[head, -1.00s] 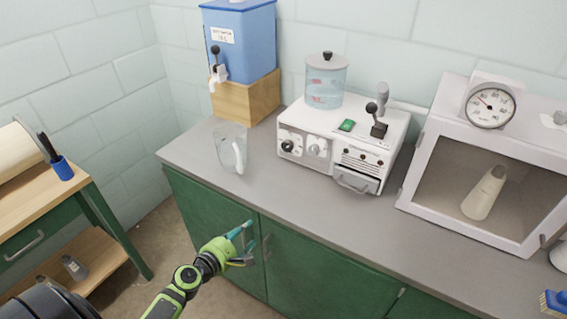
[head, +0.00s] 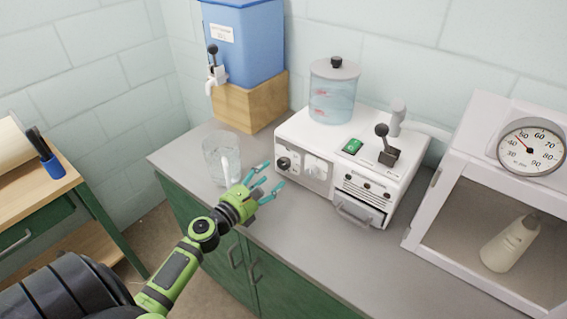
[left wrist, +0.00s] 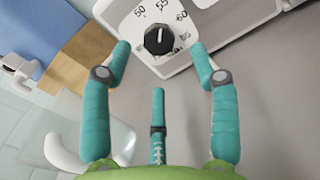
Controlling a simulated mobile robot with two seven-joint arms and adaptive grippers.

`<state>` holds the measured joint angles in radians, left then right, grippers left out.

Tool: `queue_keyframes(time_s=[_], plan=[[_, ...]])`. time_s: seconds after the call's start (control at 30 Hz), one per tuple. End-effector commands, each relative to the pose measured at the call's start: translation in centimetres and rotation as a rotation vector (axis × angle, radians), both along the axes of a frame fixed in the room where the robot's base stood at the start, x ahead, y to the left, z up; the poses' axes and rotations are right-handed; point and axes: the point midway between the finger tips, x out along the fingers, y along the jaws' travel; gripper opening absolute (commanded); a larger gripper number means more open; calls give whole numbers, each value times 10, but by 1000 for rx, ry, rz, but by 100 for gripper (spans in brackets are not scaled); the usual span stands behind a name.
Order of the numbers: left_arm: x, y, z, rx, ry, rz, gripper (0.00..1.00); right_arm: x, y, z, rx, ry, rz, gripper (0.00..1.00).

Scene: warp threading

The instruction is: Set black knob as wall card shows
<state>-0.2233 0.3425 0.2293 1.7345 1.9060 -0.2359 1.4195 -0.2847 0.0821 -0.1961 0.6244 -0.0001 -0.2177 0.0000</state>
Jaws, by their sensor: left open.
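The black knob (head: 283,163) is on the left of the white machine's front face (head: 318,190). In the left wrist view the knob (left wrist: 159,42) sits on a white dial plate with 50, 55 and 60 readable around its top. Its white line appears to point up, near 55. My left gripper (head: 272,180) is open and empty, just in front of the machine's left front. In the left wrist view its teal fingers (left wrist: 160,58) spread to both sides below the knob, apart from it. No wall card is in view. My right gripper is not in view.
A clear pitcher (head: 222,160) stands on the counter left of my gripper. A blue dispenser (head: 243,45) on a wooden block is behind it. A second, pale knob (head: 316,168) is beside the black one. A white cabinet with a gauge (head: 531,148) stands at right.

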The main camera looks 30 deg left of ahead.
Motion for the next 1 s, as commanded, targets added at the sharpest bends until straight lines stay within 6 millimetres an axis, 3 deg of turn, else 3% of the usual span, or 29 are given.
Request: queue_keyframes(time_s=[0.1,0.27,0.43,0.6,0.7,0.83,0.87,1.0], plan=[[20,-1,3,1,-2,1,61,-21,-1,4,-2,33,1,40],[41,-3,2,1,-1,1,61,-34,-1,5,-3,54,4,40],[52,-4,1,1,0,0,61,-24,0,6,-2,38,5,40],[53,-4,0,1,1,0,61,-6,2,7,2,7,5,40],[53,-4,0,1,0,0,61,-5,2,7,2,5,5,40],[53,-4,0,2,0,0,9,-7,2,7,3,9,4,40],[53,-4,0,2,0,0,5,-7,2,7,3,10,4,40],[53,-4,0,2,1,0,5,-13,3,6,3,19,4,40]])
